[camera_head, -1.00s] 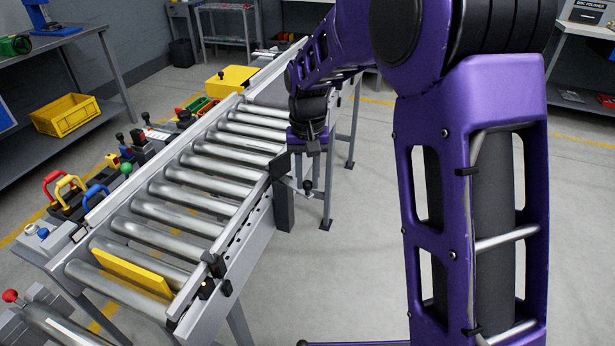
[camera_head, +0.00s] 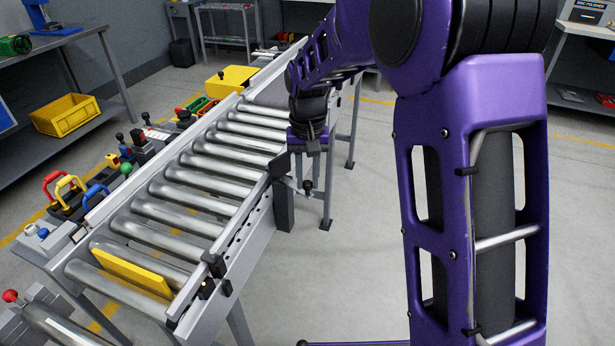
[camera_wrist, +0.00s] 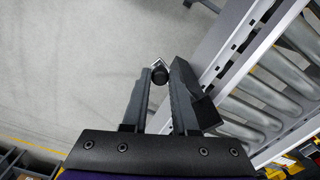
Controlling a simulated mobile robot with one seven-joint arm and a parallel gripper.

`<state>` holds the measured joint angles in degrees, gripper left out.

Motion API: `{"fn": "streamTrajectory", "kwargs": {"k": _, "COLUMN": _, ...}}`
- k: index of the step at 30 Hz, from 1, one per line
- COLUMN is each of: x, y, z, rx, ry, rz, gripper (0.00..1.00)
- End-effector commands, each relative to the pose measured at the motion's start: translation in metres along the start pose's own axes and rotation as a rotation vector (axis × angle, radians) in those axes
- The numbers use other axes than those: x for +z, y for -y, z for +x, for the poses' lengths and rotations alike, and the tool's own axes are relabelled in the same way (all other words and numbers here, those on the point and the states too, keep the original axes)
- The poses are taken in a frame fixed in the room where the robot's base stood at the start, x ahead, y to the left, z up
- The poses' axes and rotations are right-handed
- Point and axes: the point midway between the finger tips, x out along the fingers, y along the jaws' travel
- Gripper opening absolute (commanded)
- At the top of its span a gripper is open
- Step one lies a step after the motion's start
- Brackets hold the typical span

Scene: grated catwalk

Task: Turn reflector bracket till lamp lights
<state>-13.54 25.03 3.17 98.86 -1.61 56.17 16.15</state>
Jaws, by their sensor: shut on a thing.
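The reflector bracket (camera_head: 279,166) seems to be the dark plate on the near side rail of the roller conveyor, with a thin arm ending in a black knob (camera_head: 307,186). My gripper (camera_head: 311,150) points down beside the rail, over this arm. A dark block (camera_wrist: 205,113) lies against the right finger, by the rail. A sensor-like black box (camera_head: 214,265) sits farther down the rail, with a small pale yellow spot (camera_head: 207,287) below it.
The conveyor's rollers (camera_head: 185,190) run diagonally, with a yellow bar (camera_head: 132,273) across the near end. A control strip with coloured handles (camera_head: 67,186) lines the far side. A black box (camera_head: 284,205) hangs below the rail. The floor (camera_head: 350,270) right of the conveyor is clear.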

Motion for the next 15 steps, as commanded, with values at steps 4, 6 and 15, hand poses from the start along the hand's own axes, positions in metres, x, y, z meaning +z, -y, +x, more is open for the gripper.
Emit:
{"fn": "streamTrajectory", "kwargs": {"k": 4, "x": -0.005, "y": -0.004, "z": -0.004, "rx": 0.0, "ry": -0.002, "rz": -0.064, "gripper": 0.0}}
{"fn": "streamTrajectory", "kwargs": {"k": 6, "x": -0.01, "y": -0.008, "z": -0.004, "rx": -0.001, "ry": -0.001, "rz": -0.127, "gripper": 0.0}}
{"fn": "streamTrajectory", "kwargs": {"k": 15, "x": -0.028, "y": -0.018, "z": -0.003, "rx": -0.001, "ry": -0.002, "rz": -0.385, "gripper": 0.0}}
